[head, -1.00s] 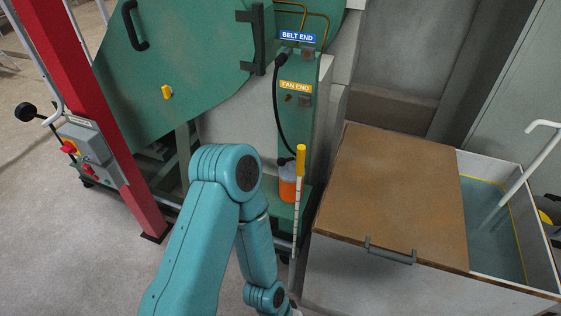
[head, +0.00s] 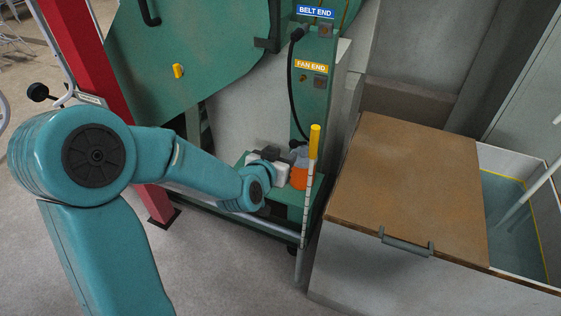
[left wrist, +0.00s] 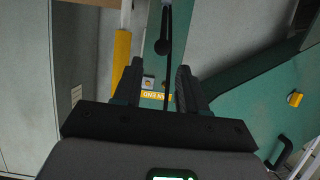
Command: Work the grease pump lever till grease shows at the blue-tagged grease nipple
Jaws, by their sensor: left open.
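The grease pump lever has a yellow grip (head: 314,142) on a pale rod and stands nearly upright. Its yellow grip also shows in the left wrist view (left wrist: 122,52). An orange pump reservoir (head: 299,175) is just left of the lever. A black hose (head: 292,100) rises to the fitting by the blue "BELT END" tag (head: 315,12). No grease can be made out there. My left gripper (head: 266,154) is open, left of the reservoir and apart from the lever. In the left wrist view its fingers (left wrist: 157,82) are spread, with a thin dark line between them. My right gripper is out of view.
A yellow "FAN END" tag (head: 311,66) sits below the blue one on the green post. A wooden-lidded bin (head: 400,190) stands close on the right. A red post (head: 85,55) rises at the left. Grey floor (head: 220,270) is free in front.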

